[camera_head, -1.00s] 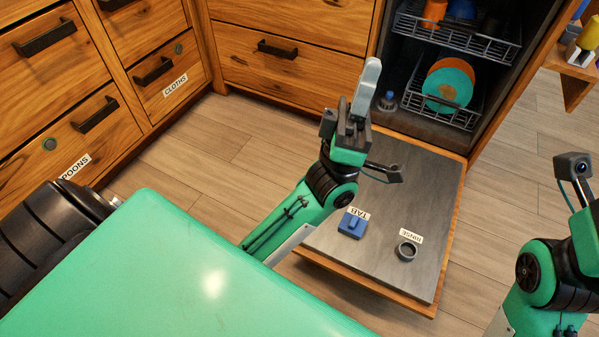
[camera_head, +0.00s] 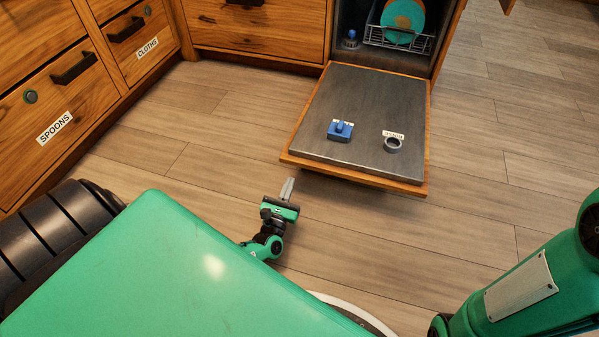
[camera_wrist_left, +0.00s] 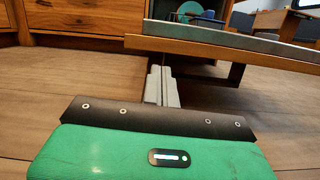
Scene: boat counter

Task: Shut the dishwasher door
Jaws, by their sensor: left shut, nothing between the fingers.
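The dishwasher door (camera_head: 365,100) is folded down open, its steel inner face up and its wooden front edge toward me. The dishwasher (camera_head: 388,45) stands behind it with a rack inside. My left gripper (camera_head: 288,186) is low over the floor, just in front of the door's near left corner, apart from it in the head view. Its fingers are together and hold nothing. In the left wrist view the fingers (camera_wrist_left: 161,85) point forward below the level of the door's edge (camera_wrist_left: 230,52). My right gripper is out of view; only part of my right arm shows.
A blue tab holder (camera_head: 340,131) and a grey rinse cap (camera_head: 393,143) are on the door's inner face. A plate (camera_head: 403,20) stands in the rack (camera_head: 395,40). Wooden drawers (camera_head: 60,85) line the left. Bare floor (camera_head: 480,190) lies right of the door.

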